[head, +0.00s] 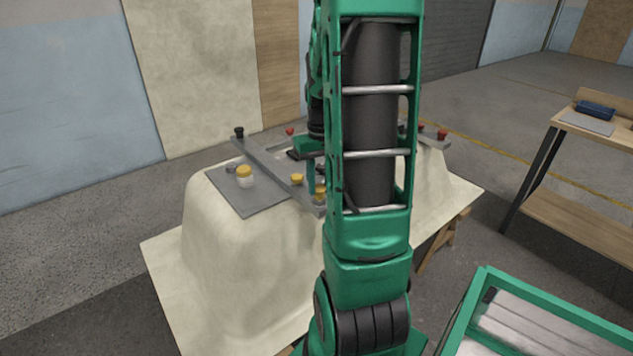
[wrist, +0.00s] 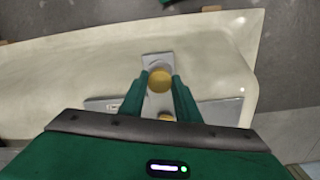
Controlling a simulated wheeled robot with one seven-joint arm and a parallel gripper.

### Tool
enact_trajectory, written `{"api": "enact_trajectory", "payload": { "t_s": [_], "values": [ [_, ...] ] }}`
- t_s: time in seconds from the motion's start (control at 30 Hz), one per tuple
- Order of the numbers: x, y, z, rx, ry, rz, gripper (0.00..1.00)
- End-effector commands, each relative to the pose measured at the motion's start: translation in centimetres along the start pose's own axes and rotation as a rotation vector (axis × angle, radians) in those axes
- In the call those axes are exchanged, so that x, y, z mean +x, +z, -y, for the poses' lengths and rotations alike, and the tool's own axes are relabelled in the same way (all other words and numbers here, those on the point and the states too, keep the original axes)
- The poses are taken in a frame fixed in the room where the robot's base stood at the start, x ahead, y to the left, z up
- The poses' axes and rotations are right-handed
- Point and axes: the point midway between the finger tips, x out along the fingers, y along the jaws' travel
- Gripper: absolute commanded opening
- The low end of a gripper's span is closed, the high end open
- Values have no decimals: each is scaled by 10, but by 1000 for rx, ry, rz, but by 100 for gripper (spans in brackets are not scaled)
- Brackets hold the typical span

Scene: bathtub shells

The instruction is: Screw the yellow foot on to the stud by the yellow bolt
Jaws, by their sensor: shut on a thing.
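In the wrist view the two green fingers of my gripper (wrist: 161,84) are closed on the sides of a round yellow piece, the yellow foot (wrist: 160,80). It is over the end of a grey bar (wrist: 158,60). The stud under it is hidden, so I cannot tell whether foot and stud touch. A second yellow piece (wrist: 167,117) shows partly above the gripper body; it may be the yellow bolt. In the head view my arm hides the fingertips and the held foot. A yellow bolt head (head: 297,179) stands on a grey bar there, with another yellow piece (head: 320,192) beside my arm.
A wooden bench (head: 570,140) is right; a green-rimmed crate (head: 560,322) is front right.

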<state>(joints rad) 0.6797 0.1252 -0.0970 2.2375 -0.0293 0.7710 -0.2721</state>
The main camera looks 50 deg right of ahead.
Motion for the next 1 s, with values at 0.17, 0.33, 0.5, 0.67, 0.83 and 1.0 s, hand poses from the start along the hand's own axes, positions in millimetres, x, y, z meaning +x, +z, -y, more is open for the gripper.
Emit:
{"api": "enact_trajectory", "payload": {
  "t_s": [0.17, 0.33, 0.5, 0.67, 0.83, 1.0],
  "values": [
    [4, 0, 0, 0, 0, 1, 8],
    [8, 0, 0, 0, 0, 0, 8],
    [8, 0, 0, 0, 0, -1, 51],
    [8, 0, 0, 0, 0, -1, 51],
    [5, 0, 0, 0, 0, -1, 51],
    [-15, -1, 0, 0, 1, -4, 51]
  ]
}}
